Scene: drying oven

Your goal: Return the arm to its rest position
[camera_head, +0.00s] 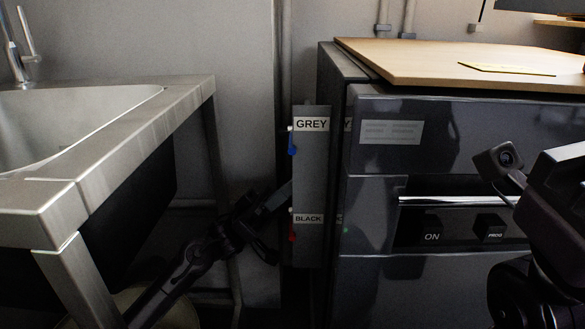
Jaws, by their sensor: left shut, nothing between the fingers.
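My left arm comes in from the lower left, and its gripper (280,199) is shut and empty. It is in front of the narrow grey panel (311,170) between the sink and the oven, at a height between the labels "GREY" (311,124) and "BLACK" (308,219). I cannot tell whether the fingertips touch the panel. Part of my right arm shows at the right edge, in front of the oven; its gripper fingers are not in view.
A steel sink counter (185,108) stands on the left, close to my left arm. The dark oven (380,215) has a bright handle bar (440,201), an "ON" button (432,234) and a "PROG" button (491,230). A wooden board (430,62) lies on top. Blue (292,143) and red (292,233) levers edge the panel.

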